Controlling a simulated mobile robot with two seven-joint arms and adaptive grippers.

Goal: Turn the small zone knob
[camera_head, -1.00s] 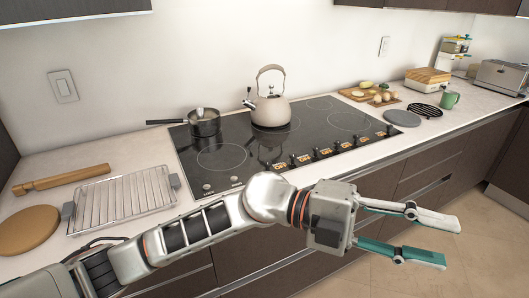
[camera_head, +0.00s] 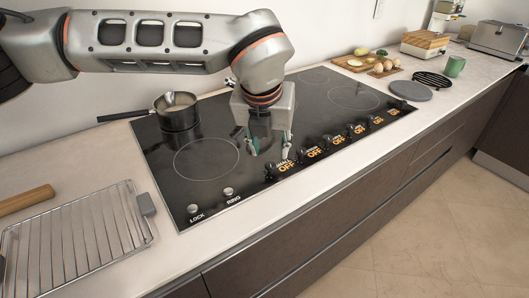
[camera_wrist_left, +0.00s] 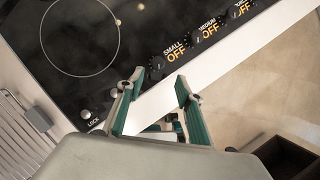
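The black cooktop (camera_head: 190,190) has a row of black knobs along its front edge. The small zone knob (camera_head: 270,172) is the leftmost, beside an orange "OFF" under "SMALL". In the left wrist view this knob (camera_wrist_left: 157,64) sits just beyond the fingertips, roughly between them. My left gripper (camera_head: 269,148) points down over the cooktop, fingers apart and empty. In the left wrist view the gripper (camera_wrist_left: 160,77) is open, its two green-padded fingers spread. Whether a finger touches the knob I cannot tell. My right gripper is not in view.
A pot (camera_head: 178,112) stands at the cooktop's back left. A wire rack (camera_head: 75,240) lies on the counter at left. A grey round plate (camera_head: 410,90) and a green mug (camera_head: 455,66) stand at right.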

